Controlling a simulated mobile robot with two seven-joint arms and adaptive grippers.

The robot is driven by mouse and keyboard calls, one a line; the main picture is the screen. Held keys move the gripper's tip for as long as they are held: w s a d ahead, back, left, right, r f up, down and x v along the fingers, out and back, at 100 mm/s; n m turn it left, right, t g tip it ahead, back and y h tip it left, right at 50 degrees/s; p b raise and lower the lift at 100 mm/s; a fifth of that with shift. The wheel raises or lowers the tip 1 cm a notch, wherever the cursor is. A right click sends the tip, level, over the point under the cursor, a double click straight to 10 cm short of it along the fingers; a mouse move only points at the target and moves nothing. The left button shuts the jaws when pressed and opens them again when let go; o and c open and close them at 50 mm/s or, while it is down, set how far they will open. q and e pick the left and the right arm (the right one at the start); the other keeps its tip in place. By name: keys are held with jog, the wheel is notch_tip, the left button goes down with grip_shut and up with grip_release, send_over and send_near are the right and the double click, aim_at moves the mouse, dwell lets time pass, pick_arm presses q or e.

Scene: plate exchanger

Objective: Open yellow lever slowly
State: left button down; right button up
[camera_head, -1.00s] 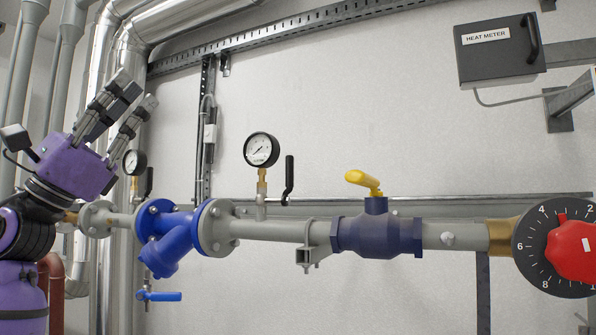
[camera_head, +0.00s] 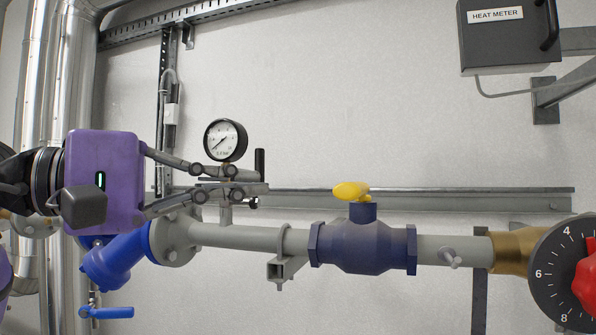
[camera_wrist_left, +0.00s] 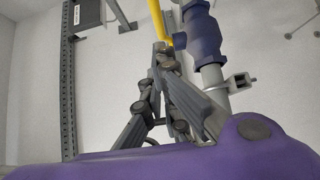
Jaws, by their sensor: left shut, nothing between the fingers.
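The yellow lever (camera_head: 351,191) sits on top of the dark blue valve body (camera_head: 364,247) in the head view, foreshortened with its rounded end towards me. My left gripper (camera_head: 262,189) comes in from the left, its fingers pointing right, shut and empty. Its tips are left of the lever at about the same height in the picture, with a clear gap. In the left wrist view, the shut fingers (camera_wrist_left: 162,50) appear right beside the yellow lever (camera_wrist_left: 160,18) and the blue valve (camera_wrist_left: 203,33). The distance in depth is hard to tell. My right gripper is out of view.
A pressure gauge (camera_head: 225,140) and its black-handled cock stand behind my left fingers. The grey pipe (camera_head: 240,237) and blue strainer (camera_head: 120,262) run below them. A black dial with a red knob (camera_head: 586,284) is at the right. The wall above the lever is clear.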

pick_arm(q)
jog(key=d+p, duration=0.1)
jog(key=d, duration=0.6)
jog(key=shift+w+p, duration=0.3)
jog(key=shift+w, duration=0.1)
jog(key=shift+d, duration=0.1)
